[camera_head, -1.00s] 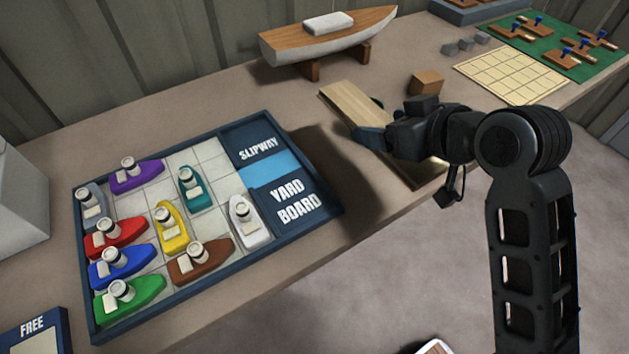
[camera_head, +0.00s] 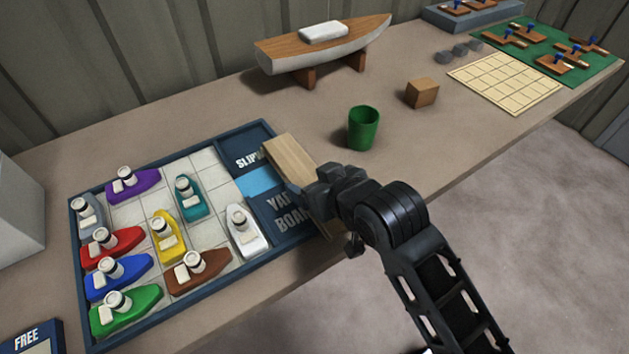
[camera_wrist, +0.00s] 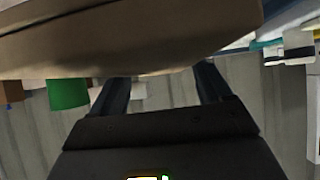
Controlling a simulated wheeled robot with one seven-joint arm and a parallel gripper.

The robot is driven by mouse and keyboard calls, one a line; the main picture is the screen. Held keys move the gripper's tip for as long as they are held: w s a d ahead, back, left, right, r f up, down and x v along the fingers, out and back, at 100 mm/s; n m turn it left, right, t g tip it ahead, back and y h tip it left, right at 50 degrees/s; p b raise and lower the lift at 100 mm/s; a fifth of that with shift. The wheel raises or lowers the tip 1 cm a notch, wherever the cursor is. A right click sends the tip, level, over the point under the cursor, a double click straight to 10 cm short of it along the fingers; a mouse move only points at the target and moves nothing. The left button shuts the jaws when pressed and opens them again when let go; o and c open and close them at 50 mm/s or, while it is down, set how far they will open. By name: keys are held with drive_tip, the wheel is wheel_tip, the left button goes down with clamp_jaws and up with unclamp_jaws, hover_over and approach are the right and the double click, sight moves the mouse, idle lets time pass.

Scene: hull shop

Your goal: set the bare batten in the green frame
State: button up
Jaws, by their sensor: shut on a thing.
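My gripper (camera_head: 322,190) is shut on a long pale wooden plank (camera_head: 285,155) and holds it over the right end of the yard board, partly covering its lettering. In the wrist view the plank (camera_wrist: 140,40) fills the top, above my gripper's fingers (camera_wrist: 162,85). A flat green board (camera_head: 527,58) lies at the far right, with several small brown wooden pieces (camera_head: 551,63) on it, some with blue pegs. I cannot tell which of these is the bare batten, or whether this board is the green frame.
The yard board (camera_head: 190,317) holds several toy boats. A green cup (camera_head: 363,128) and a wooden block (camera_head: 421,92) stand mid-table. A model hull (camera_head: 330,45) stands behind. A cream grid (camera_head: 505,84) and grey stones (camera_head: 459,51) lie right. The table's front edge is close.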

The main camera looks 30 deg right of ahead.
drive_tip(key=shift+f, duration=0.2)
drive_tip(key=shift+f, duration=0.6)
drive_tip(key=o, duration=1.1)
drive_tip(key=shift+r, duration=0.15)
drive_tip(key=shift+r, duration=0.3)
drive_tip(key=shift+s+r, duration=0.2)
drive_tip(key=shift+r, duration=0.15)
drive_tip(key=v, duration=1.1)
drive_tip(key=shift+s+r, duration=0.1)
drive_tip(key=shift+s, duration=0.1)
